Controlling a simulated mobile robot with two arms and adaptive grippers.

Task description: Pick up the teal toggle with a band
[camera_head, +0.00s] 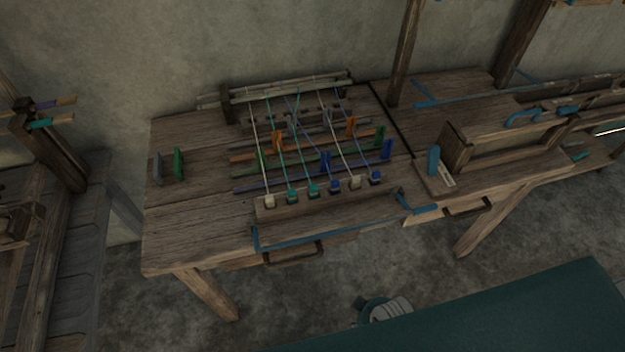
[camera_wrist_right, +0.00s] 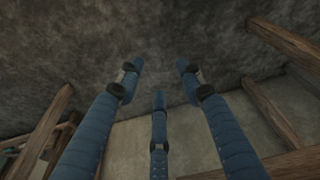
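Two teal toggles stand in the front row on the wooden loom table, side by side. One teal toggle (camera_head: 292,196) is second from the left, and the other teal toggle (camera_head: 313,191) is just to its right. Cords run back from them to the rear bar. Both are too small to tell which has a band. My right gripper (camera_wrist_right: 159,74) shows only in the right wrist view, its blue fingers spread and empty, with wall and wooden beams beyond. My left gripper is not in view.
A white toggle (camera_head: 269,201) stands left of the teal pair and a dark blue toggle (camera_head: 335,187) right of it. Green, orange and blue upright pieces stand behind. A wooden frame (camera_head: 457,148) is at the right.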

